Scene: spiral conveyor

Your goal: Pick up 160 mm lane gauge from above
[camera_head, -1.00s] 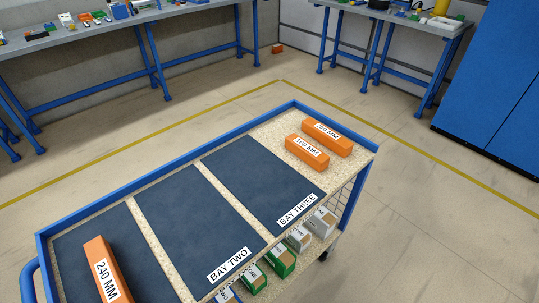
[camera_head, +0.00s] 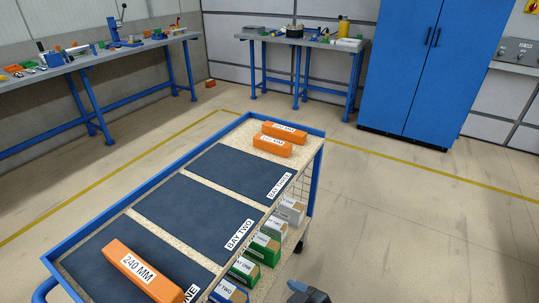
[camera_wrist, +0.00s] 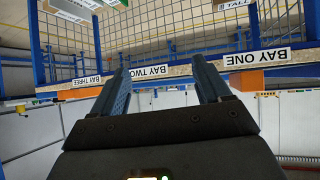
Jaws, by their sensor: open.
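The 160 mm lane gauge (camera_head: 270,147) is an orange block with a white label on its upper face. It lies on the bare speckled board at the far end of the blue cart, beyond bay three. The 200 mm gauge (camera_head: 291,136), also orange, lies just behind it. My gripper (camera_wrist: 161,68) is open and empty in the wrist view, its two dark fingers apart, facing the cart's labelled edge. A dark part of my arm or gripper shows at the bottom of the head view, beside the cart's right side and well apart from the gauge.
The 240 mm gauge (camera_head: 150,276) lies on the bay one mat. The bay two mat (camera_head: 190,215) and bay three mat (camera_head: 230,175) are bare. Several labelled boxes (camera_head: 265,248) stand on the cart's lower shelf. Open floor lies right of the cart; a blue cabinet (camera_head: 415,70) stands behind.

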